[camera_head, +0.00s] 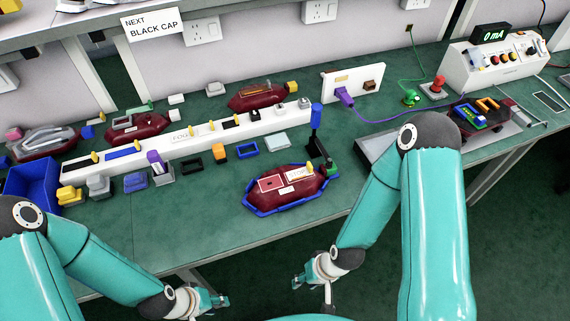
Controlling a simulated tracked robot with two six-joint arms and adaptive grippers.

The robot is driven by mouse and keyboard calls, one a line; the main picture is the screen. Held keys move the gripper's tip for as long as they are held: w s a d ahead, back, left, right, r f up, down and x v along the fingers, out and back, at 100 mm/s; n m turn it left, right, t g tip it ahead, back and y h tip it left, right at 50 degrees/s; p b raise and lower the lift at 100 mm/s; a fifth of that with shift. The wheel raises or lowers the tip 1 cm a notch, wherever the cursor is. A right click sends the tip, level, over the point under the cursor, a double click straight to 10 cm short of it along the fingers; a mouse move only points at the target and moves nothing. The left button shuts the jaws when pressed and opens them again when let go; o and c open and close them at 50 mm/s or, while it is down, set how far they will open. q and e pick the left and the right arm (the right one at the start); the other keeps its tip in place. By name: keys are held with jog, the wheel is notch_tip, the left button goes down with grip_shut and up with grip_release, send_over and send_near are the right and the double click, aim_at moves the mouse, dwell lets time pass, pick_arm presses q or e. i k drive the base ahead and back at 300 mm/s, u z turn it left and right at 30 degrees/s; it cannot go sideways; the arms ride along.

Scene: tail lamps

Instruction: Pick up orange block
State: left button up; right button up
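A small orange block (218,152) with a dark side stands on the green bench, in front of the long white rail and between a black frame and a blue frame. My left gripper (222,301) is low in the view, in front of the bench edge and well away from the block. My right gripper (298,282) is also in front of the bench, to the right of the left one. Nothing shows held in either gripper, but their fingers are too small to tell open from shut.
A dark red lamp in a blue cradle (246,200) sits right of the block. A black frame (191,167) and a blue frame (247,150) flank it. A white rail (215,137) runs behind. A blue bin (32,178) stands far left. The front bench strip is clear.

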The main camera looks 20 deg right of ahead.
aim_at(220, 154)
jog(key=u, duration=1)
jog(key=i, duration=0.15)
jog(key=z, duration=2.95)
jog(key=k, duration=2)
jog(key=u, duration=0.3)
jog(key=i, duration=1)
jog(key=u, duration=0.15)
